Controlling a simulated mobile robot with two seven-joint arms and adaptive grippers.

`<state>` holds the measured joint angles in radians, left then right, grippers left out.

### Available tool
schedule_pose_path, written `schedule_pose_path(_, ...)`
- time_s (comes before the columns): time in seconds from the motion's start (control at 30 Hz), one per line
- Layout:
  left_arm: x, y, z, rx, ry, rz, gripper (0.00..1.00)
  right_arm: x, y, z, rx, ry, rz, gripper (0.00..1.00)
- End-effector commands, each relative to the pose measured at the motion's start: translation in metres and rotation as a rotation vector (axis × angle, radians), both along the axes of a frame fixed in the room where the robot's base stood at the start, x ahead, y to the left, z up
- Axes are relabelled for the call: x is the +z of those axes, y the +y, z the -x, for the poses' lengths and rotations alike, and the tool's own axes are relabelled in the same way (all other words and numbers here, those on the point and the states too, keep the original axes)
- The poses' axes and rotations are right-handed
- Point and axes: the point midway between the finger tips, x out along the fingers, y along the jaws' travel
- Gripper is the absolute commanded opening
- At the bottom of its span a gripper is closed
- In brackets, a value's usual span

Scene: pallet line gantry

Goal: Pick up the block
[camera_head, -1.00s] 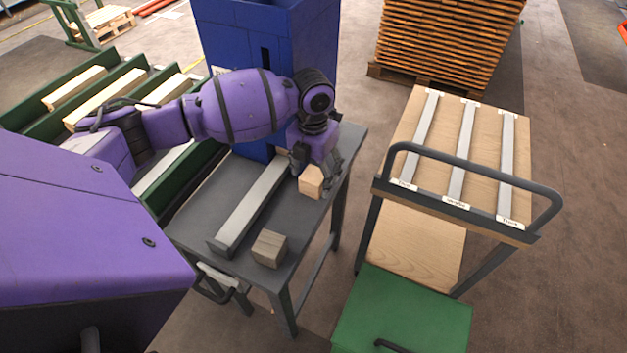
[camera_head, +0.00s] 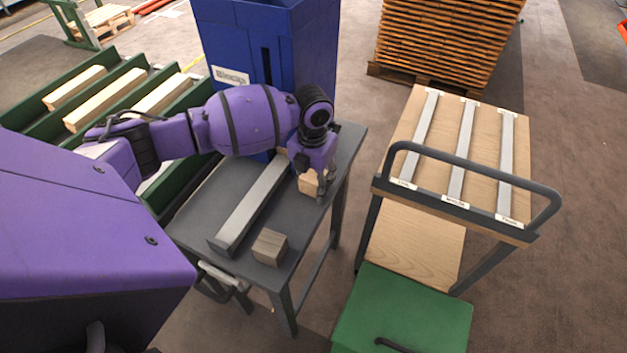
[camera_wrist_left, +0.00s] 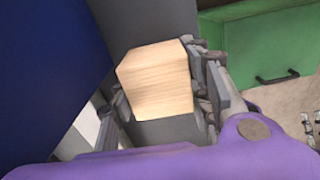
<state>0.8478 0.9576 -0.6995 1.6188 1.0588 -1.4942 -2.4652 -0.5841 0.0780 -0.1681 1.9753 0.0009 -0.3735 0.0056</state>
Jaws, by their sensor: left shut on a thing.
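My left gripper (camera_head: 318,184) is over the right part of the grey table, pointing down, shut on a light wooden block (camera_head: 308,182). In the left wrist view the block (camera_wrist_left: 156,82) sits between the two fingers of the gripper (camera_wrist_left: 165,98). The fingers hide part of the block in the head view, and I cannot tell whether it touches the tabletop. A second, darker wooden block (camera_head: 269,247) lies on the table's near end, apart from the gripper. My right gripper is not in view.
A grey table (camera_head: 200,205) carries a long metal bar (camera_head: 250,205). A blue bin (camera_head: 255,50) stands behind it. A trolley (camera_head: 455,150) with three labelled strips is at right, above a green cabinet (camera_head: 400,310). Green racks (camera_head: 30,125) hold timber at left.

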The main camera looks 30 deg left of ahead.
Motion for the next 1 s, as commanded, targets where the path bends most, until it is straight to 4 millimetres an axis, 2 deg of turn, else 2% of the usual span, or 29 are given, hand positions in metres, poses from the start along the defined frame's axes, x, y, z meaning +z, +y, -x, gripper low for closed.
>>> schedule_pose_path(0.23, 0.009, 0.0, -0.001, -0.001, -0.003, 0.0, 0.17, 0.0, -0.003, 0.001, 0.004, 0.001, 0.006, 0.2)
schedule_pose_path(0.43, 0.035, 0.001, 0.001, -0.001, -0.002, -0.001, 0.17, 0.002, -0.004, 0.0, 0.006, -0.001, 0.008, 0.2)
schedule_pose_path(0.77, 0.092, 0.012, 0.049, -0.002, -0.004, -0.003, 0.17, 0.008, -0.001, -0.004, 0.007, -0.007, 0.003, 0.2)
schedule_pose_path(1.0, 0.114, 0.023, 0.102, -0.001, 0.0, -0.004, 0.17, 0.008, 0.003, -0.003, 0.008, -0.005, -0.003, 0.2)
